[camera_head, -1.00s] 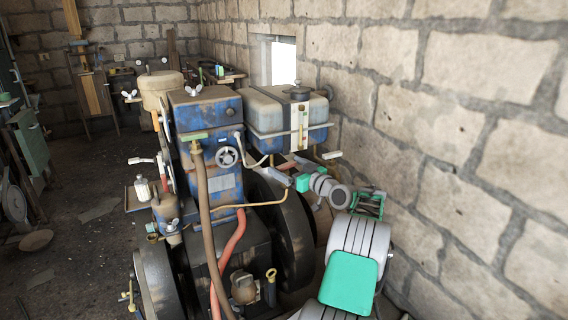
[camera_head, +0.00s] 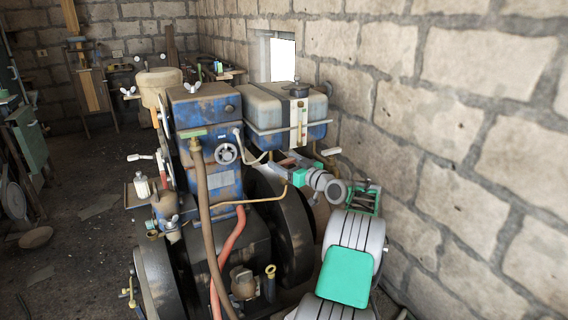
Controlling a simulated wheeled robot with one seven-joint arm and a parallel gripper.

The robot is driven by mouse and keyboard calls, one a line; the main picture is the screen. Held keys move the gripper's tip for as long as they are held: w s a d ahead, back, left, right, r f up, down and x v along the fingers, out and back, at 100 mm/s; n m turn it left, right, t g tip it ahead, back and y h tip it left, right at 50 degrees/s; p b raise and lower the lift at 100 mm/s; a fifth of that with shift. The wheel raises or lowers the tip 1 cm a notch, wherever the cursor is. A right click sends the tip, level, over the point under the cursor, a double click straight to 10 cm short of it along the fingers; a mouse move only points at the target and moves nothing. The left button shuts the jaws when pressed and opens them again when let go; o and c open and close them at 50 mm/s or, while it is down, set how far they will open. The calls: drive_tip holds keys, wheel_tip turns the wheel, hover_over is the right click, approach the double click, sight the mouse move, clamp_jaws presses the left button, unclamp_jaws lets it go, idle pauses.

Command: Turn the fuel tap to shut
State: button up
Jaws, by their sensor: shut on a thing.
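The fuel tank (camera_head: 266,112) is blue and grey and sits on the engine in the upper middle. The fuel tap beneath it is too small and too covered by my fingers to make out, and its handle's angle cannot be told. My gripper (camera_head: 281,164), with grey fingers and green parts, reaches in from the right just below the tank. It is shut on a small part there, apparently the tap; the contact itself is not clear.
A cream-handled lever (camera_head: 331,151) sticks out just right of my gripper. A thin brass pipe (camera_head: 262,201) and a dark flywheel (camera_head: 292,235) lie below it. The block wall (camera_head: 455,150) stands close on the right. A blue engine block (camera_head: 207,125) is at left.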

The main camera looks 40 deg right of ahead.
drive_tip(key=shift+c, duration=1)
drive_tip(key=shift+m+h+b, duration=0.3)
drive_tip(key=shift+b, duration=0.15)
drive_tip(key=shift+a+m+h+b, duration=0.1)
drive_tip(key=shift+m+h+b, duration=0.4)
drive_tip(key=shift+h+b, duration=0.4)
drive_tip(key=shift+m+g+h+b, duration=0.5)
drive_tip(key=shift+m+h, duration=0.2)
drive_tip(key=shift+h, duration=0.5)
drive_tip(key=shift+r, duration=0.1)
drive_tip(key=o, duration=1.4)
drive_tip(key=shift+c, duration=0.2)
